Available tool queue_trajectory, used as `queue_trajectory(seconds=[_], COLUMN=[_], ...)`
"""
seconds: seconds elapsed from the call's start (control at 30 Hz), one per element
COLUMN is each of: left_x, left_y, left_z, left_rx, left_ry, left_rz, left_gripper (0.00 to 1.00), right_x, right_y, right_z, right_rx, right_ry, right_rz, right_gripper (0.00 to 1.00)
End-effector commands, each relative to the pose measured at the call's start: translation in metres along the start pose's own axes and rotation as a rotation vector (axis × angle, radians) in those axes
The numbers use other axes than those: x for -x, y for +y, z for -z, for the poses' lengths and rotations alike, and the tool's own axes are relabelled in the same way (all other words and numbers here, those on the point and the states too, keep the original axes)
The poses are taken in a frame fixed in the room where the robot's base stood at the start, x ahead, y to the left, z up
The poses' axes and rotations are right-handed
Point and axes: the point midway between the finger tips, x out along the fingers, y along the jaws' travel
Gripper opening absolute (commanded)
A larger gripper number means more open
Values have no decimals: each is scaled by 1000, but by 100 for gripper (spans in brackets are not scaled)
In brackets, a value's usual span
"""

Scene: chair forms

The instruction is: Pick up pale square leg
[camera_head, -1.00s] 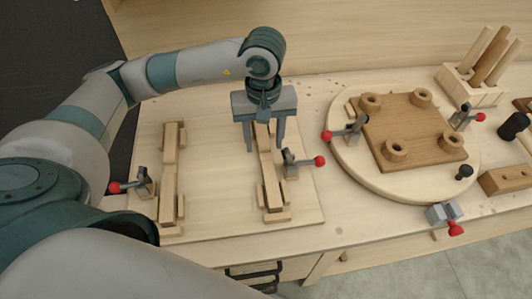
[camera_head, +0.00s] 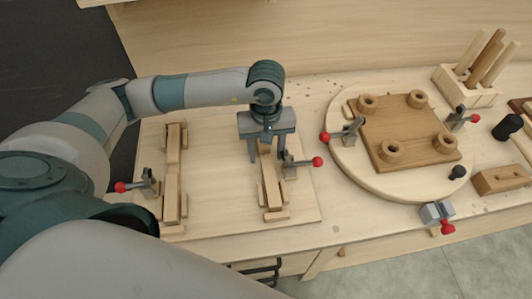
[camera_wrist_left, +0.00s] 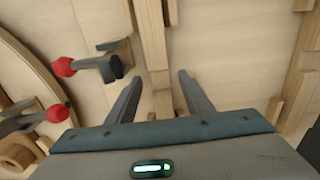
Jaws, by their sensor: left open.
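A pale square leg (camera_head: 268,184) lies lengthwise in the right-hand holder of a flat pale board (camera_head: 217,190). My left gripper (camera_head: 267,158) is over its far half, pointing down, open and empty. In the left wrist view the leg (camera_wrist_left: 154,40) runs between the spread fingers (camera_wrist_left: 157,77), with a gap on each side. I cannot tell how far the fingertips are above the board. A second pale bar (camera_head: 172,190) lies in the left-hand holder. My right gripper is not in view.
A red-tipped clamp (camera_head: 300,166) stands close to the right of the leg; another (camera_head: 143,186) stands at the board's left. A round plate (camera_head: 345,170) with a brown ringed panel (camera_head: 410,135) is to the right. A block (camera_head: 468,88) holds upright sticks behind it.

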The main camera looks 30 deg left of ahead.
Motion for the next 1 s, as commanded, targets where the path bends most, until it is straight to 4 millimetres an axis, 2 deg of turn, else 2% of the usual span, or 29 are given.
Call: queue_trajectory(seconds=[0.13, 0.57, 0.77, 1.0], left_x=[-7, -7, -7, -7], left_y=[0, 0, 0, 0], left_z=[0, 0, 0, 0], left_rx=[-1, -1, 0, 0], left_ry=[1, 1, 1, 1], left_rz=[1, 0, 0, 0], left_gripper=[47, 47, 1, 0], right_x=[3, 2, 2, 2], right_y=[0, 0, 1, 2], right_z=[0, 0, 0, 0], right_rx=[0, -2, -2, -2], right_ry=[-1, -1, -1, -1], right_rz=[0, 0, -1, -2], right_gripper=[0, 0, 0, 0])
